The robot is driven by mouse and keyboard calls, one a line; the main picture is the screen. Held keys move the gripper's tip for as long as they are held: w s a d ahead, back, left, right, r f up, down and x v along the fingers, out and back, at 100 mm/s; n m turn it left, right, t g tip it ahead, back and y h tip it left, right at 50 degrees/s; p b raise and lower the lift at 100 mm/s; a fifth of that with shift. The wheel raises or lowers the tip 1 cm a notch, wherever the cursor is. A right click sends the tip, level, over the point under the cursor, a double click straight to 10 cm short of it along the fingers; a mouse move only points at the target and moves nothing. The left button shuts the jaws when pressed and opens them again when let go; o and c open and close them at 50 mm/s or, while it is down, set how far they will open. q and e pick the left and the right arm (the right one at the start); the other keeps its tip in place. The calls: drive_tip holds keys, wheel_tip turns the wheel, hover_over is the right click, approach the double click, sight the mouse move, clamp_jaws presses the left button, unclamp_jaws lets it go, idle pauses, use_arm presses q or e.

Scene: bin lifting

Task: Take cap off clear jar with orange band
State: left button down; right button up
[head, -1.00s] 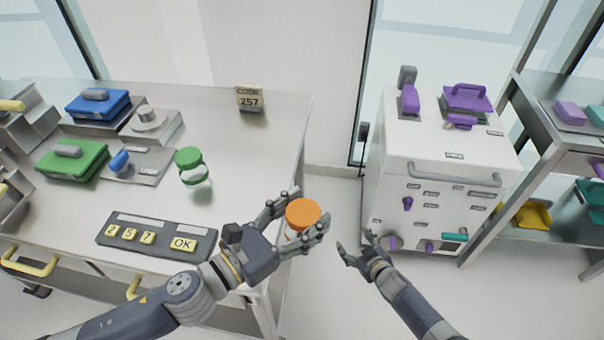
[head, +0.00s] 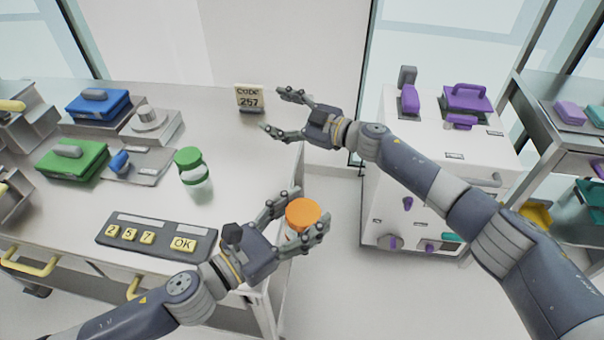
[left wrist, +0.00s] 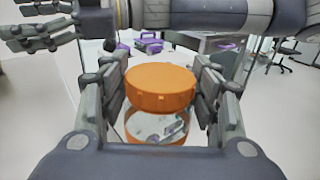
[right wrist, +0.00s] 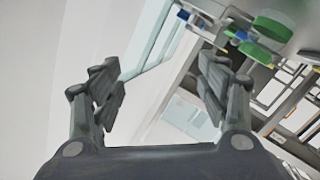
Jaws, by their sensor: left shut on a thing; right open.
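The clear jar (left wrist: 150,124) has an orange cap (head: 303,212) seated on its top. The cap also shows large in the left wrist view (left wrist: 160,84), with a little orange low on the clear body. My left gripper (head: 309,208) is shut on the jar, with fingers on both sides, and holds it upright off the table's right edge. Its fingers hide part of the jar body. My right gripper (head: 272,111) is open and empty, above the table's back right corner, behind the jar and apart from it. Its spread fingers also show in the right wrist view (right wrist: 160,78).
The white table (head: 235,150) holds a green-capped jar (head: 192,166), a keypad (head: 155,238), a code sign (head: 250,97), and green (head: 72,160) and blue (head: 98,104) boxes. A white cabinet (head: 400,170) stands right. My right arm crosses in front of it.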

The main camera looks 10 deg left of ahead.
drive_tip(key=s+a+r+n+g+h, duration=0.1)
drive_tip(key=s+a+r+n+g, duration=0.1)
drive_tip(key=s+a+r+g, duration=0.35)
drive_tip(key=s+a+r+n+g, duration=0.25)
drive_tip(key=s+a+r, duration=0.45)
drive_tip(key=s, duration=0.4)
drive_tip(key=s+d+f+m+g+h, duration=0.1)
drive_tip(key=s+d+f+g+h, duration=0.1)
drive_tip(key=s+h, duration=0.45)
drive_tip(key=m+t+h, duration=0.3)
drive_tip(key=m+h, duration=0.5)
drive_tip(key=m, duration=0.1)
hover_over(302, 212)
drive_tip(key=a, duration=0.1)
drive_tip(key=f, duration=0.3)
drive_tip(key=shift+s+f, duration=0.2)
drive_tip(key=shift+f, duration=0.2)
drive_tip(key=shift+w+d+f+m+h, duration=0.15)
drive_tip(key=shift+w+d+m+h, duration=0.1)
drive_tip(key=shift+d+m, duration=0.15)
drive_tip(key=shift+d+f, duration=0.1)
drive_tip(key=shift+f, duration=3.8)
